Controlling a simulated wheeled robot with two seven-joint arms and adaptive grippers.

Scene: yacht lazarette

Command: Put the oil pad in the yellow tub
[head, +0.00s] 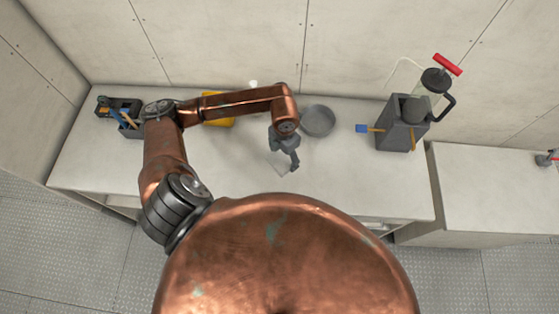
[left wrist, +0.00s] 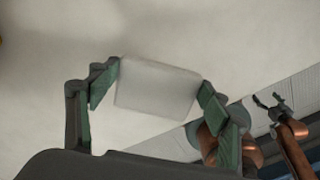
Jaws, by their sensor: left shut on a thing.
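The oil pad is a flat, pale white square. My left gripper (head: 285,158) is shut on the oil pad (left wrist: 157,88), which sits between its green-lined fingers in the left wrist view. In the head view the pad (head: 278,163) shows below the gripper, over the front middle of the white bench. The yellow tub (head: 219,122) stands at the back of the bench, left of the gripper. My left forearm crosses in front of it and hides much of it. My right gripper (left wrist: 270,104) shows small at the right of the left wrist view, its fingers spread and empty.
A grey round bowl (head: 318,120) stands just right of my left gripper. A grey box (head: 401,132) with a red-handled pump (head: 434,85) stands at the bench's right end. A dark tool caddy (head: 129,122) is at the left. The front left of the bench (head: 100,165) is clear.

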